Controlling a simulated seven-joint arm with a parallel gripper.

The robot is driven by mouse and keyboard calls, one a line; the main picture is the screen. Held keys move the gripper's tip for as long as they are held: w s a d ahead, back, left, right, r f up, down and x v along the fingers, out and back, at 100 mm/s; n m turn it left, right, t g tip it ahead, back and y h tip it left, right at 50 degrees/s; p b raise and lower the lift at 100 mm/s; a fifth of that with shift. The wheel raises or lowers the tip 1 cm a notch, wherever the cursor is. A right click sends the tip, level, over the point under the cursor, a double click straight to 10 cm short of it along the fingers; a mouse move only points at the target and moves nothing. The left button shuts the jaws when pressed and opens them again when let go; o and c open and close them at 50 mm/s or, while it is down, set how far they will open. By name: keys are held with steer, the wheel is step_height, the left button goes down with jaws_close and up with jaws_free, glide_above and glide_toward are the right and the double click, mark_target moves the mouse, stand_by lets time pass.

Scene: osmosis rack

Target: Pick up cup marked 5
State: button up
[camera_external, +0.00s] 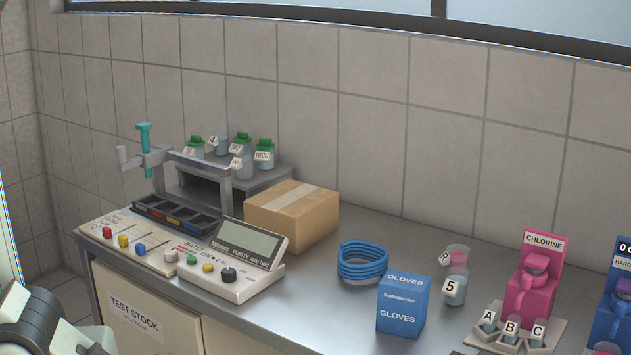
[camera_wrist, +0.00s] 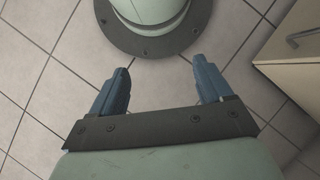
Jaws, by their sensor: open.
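The cup marked 5 (camera_external: 454,289) stands upright on the steel counter, a clear cup with bluish contents and a white label. It is right of the blue GLOVES box (camera_external: 403,305), whose edge is close to it. A pink cup marked 8 (camera_external: 457,256) stands right behind it and is partly hidden. My gripper shows in the wrist view (camera_wrist: 162,95), open and empty, with its two blue fingers apart above the tiled floor. The cup is not in the wrist view, and my gripper is away from it. Only arm links show at the external view's lower left.
A blue coiled hose (camera_external: 363,262) and a cardboard box (camera_external: 291,217) lie left of the cups. A pink CHLORINE unit (camera_external: 532,285) with small cups A, B and C stands to the right. A control panel (camera_external: 232,268) is at the counter's left. A cabinet (camera_wrist: 296,48) borders the floor.

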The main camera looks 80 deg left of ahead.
steer(key=w+d+r+n+t+y, duration=0.2)
steer(key=w+r+t, duration=0.2)
steer(key=w+r, duration=1.4)
steer(key=w+d+r+n+t+y, duration=0.1)
steer(key=w+r+n+t, duration=0.1)
steer(key=w+r, duration=0.55)
steer(key=w+d+r+n+t, duration=0.1)
steer(key=w+r, duration=0.4)
steer(key=r, duration=0.6)
steer(key=w+d+r+n+t+y, duration=0.1)
steer(key=w+r+n+t, duration=0.1)
steer(key=w+r, duration=0.55)
steer(key=w+a+r+n+h, duration=0.1)
steer(key=w+a+r+n, duration=0.1)
steer(key=w+a+r, duration=0.45)
steer(key=w+a+r+n+h, duration=0.15)
steer(key=w+a+r, duration=0.25)
steer(key=r, duration=0.6)
steer(key=n+g+h, duration=0.2)
steer(key=n+g, duration=0.1)
glide_above(456, 287)
steer(key=w+a, duration=0.1)
steer(key=a, duration=0.2)
step_height(456, 287, down, 2)
step_height(456, 287, down, 14)
steer(key=shift+w+d+r, duration=0.1)
steer(key=shift+w+d, duration=0.05)
